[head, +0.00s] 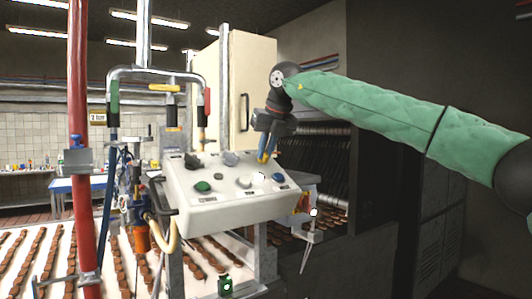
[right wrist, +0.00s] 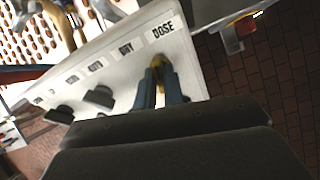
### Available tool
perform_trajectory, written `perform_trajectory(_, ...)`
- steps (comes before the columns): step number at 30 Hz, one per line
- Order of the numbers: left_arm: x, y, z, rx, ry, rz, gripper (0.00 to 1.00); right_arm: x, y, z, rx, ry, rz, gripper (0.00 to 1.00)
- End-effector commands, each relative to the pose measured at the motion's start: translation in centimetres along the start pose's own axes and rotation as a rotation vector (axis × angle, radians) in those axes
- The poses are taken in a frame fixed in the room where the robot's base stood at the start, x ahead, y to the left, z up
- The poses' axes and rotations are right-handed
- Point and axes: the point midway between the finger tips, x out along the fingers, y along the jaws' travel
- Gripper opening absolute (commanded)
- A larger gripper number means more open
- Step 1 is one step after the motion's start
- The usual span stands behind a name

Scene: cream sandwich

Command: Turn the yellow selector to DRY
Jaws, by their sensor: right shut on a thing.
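The control panel (head: 215,208) is a cream, sloped box in the middle of the head view. My right gripper (head: 264,160) comes down on its back right corner, and its blue fingers are shut. In the right wrist view the same gripper (right wrist: 158,76) has the yellow selector (right wrist: 160,72) between its fingertips. Only a thin yellow part shows; the fingers cover the rest, so I cannot tell its exact pointing. The panel face (right wrist: 135,75) carries printed labels, among them DRY (right wrist: 125,47) and DOSE (right wrist: 163,30). My left gripper is not in view.
Two dark knobs (right wrist: 99,97) stand left of the selector in the right wrist view. A green button (head: 202,187), a white button (head: 243,182) and a blue button (head: 279,177) sit lower on the panel. A red post (head: 80,200) stands at left.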

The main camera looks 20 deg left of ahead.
Motion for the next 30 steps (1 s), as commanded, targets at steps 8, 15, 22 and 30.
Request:
perform_trajectory(8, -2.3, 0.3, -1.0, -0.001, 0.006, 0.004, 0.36, 0.1, 0.1, -0.1, -0.261, -0.001, -0.019, 0.00)
perform_trajectory(15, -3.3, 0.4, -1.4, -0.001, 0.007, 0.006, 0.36, 0.0, 0.2, 0.0, -0.473, -0.001, -0.035, 0.00)
perform_trajectory(22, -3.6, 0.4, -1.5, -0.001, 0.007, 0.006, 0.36, 0.0, 0.2, -0.1, -0.631, -0.001, -0.045, 0.00)
perform_trajectory(30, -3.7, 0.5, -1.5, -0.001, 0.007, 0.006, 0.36, 0.0, 0.2, -0.1, -0.736, -0.001, -0.054, 0.00)
